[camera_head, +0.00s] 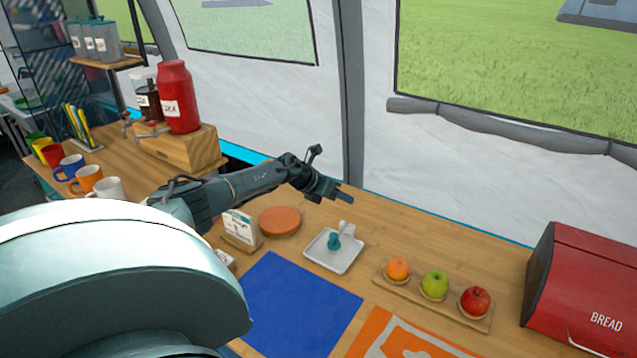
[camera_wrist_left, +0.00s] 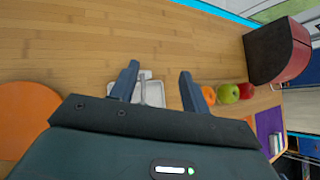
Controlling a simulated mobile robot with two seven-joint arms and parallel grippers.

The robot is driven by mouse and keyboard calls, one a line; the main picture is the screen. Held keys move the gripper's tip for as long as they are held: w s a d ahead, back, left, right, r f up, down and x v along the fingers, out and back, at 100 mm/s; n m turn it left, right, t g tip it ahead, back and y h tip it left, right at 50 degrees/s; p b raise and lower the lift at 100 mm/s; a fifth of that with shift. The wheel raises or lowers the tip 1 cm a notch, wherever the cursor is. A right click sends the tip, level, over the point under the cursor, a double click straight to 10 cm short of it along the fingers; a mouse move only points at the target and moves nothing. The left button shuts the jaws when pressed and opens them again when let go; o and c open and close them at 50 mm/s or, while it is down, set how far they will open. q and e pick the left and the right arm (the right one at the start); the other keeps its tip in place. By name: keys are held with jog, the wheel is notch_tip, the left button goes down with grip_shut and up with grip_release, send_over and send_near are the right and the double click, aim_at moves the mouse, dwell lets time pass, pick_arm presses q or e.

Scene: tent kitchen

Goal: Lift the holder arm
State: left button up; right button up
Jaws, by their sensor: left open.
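A white square tray (camera_head: 333,252) lies on the wooden counter, with a small teal knob-like piece (camera_head: 334,241) and a short white upright part (camera_head: 347,229) on it. This may be the holder and its arm; I cannot tell for sure. My left gripper (camera_head: 338,194) is open and empty above the counter, behind the tray in the head view. In the left wrist view, the tray (camera_wrist_left: 155,93) shows beyond and between the open fingers (camera_wrist_left: 158,76), with a narrow grey bar (camera_wrist_left: 143,90) in front of it. My right gripper is not in view.
A board with an orange, a green apple and a red apple (camera_head: 476,300) lies right, before a red bread box (camera_head: 585,290). A blue mat (camera_head: 300,305) lies in front.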

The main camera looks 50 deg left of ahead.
pick_arm(q)
jog(key=v, duration=1.1)
jog(key=shift+d, duration=0.1)
